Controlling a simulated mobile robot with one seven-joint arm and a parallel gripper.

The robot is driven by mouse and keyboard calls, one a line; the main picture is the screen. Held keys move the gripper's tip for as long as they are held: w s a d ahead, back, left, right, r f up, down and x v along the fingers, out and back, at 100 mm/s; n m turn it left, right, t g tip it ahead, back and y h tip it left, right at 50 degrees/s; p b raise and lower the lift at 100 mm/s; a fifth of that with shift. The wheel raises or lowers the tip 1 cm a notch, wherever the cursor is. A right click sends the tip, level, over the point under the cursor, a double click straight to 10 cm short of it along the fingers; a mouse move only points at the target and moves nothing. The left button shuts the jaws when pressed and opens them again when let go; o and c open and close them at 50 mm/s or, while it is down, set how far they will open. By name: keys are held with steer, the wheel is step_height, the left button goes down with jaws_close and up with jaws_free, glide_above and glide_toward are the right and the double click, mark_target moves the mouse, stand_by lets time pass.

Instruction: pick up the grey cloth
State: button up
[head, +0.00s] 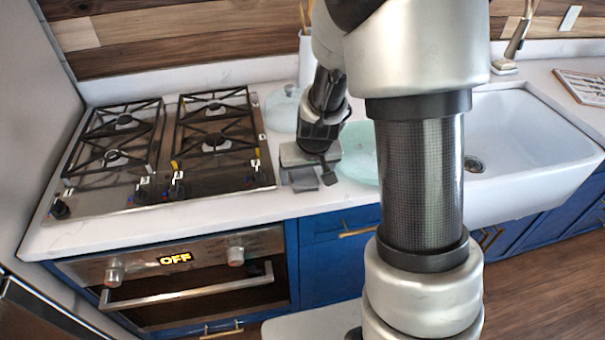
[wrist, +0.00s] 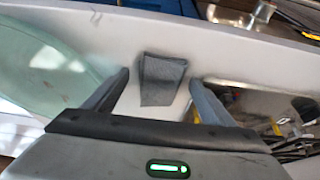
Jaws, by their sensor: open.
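The grey cloth (wrist: 162,82) is a small folded piece lying on the white counter. In the wrist view it sits between and slightly beyond the fingertips of my gripper (wrist: 158,79). The jaws are open, with a gap on each side of the cloth. In the head view my gripper (head: 309,178) is low over the counter strip between the stove and the pale green dish. The cloth (head: 304,183) shows there only in part, beneath and between the fingers. I cannot tell the exact height of the fingertips above the counter.
The gas stove (head: 172,150) with black grates and knobs is close on the left. A pale green glass dish (head: 357,160) is close on the right, and it also shows in the wrist view (wrist: 45,70). A glass lid (head: 284,108) lies behind. The white sink (head: 525,140) is farther right.

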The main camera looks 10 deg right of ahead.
mark_target(305, 177)
steer(key=shift+f, duration=0.1)
steer(key=c, duration=1.2)
step_height(305, 177, up, 10)
steer(key=shift+p, duration=0.8)
steer(key=o, duration=0.4)
steer(key=shift+c, duration=1.3)
